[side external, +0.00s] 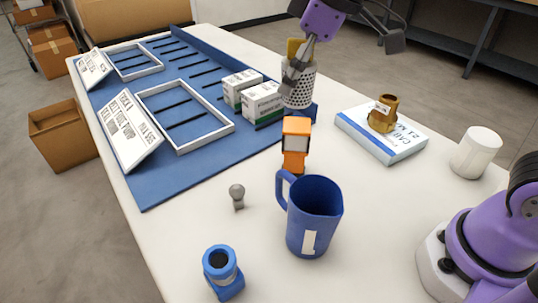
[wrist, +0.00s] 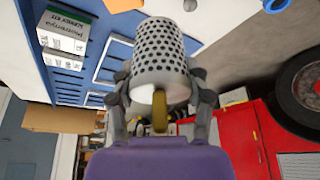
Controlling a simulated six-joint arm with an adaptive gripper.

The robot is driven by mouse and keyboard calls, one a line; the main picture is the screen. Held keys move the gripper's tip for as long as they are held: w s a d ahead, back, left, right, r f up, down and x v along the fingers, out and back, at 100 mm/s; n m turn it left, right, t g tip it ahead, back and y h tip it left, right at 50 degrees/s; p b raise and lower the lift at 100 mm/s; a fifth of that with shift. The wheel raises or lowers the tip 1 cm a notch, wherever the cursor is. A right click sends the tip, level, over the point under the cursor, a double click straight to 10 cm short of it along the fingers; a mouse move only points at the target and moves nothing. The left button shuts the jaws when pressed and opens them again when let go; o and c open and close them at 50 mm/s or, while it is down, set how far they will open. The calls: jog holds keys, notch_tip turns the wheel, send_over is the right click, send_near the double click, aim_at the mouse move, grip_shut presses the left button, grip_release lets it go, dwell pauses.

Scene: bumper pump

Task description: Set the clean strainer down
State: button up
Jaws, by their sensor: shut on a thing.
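The strainer (side external: 299,88) is a pale perforated cylinder with a yellow tab on top. My gripper (side external: 292,72) is shut on it near its upper part and holds it roughly upright at the back of the table. In the wrist view, the strainer (wrist: 160,50) fills the middle, between the two fingers of my gripper (wrist: 162,98). A dark blue part shows behind and below the strainer's lower end in the side view. I cannot tell whether the strainer touches it.
White-green boxes (side external: 262,103) stand close left of the strainer on the blue mat (side external: 160,188). An orange device (side external: 296,145) and blue jug (side external: 314,215) stand in front. A brass fitting (side external: 383,113) sits on a white-blue box (side external: 400,145) to the right. White table is clear between.

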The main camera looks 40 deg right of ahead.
jog(key=s+a+f+n+g+y, duration=0.2)
jog(key=s+a+f+n+g, duration=0.15)
jog(key=s+a+n, duration=0.5)
jog(key=s+a+f+n+g+h, duration=0.2)
jog(key=s+f+n, duration=0.1)
jog(key=s+n, duration=0.7)
jog(key=s+a+f+n+g+h, duration=0.2)
jog(key=s+f+n+g+h, duration=0.1)
jog(key=s+n, duration=0.7)
jog(key=w+f, duration=0.2)
jog(key=w, duration=0.1)
jog(key=w+f, duration=0.2)
jog(key=w, duration=0.2)
jog(key=w+f, duration=0.2)
jog(key=w, duration=0.1)
jog(key=shift+w+d+f, duration=0.25)
jog(key=shift+d+f, duration=0.1)
jog(key=shift+f, duration=1.95)
jog(key=shift+f, duration=0.15)
jog(key=o, duration=1.2)
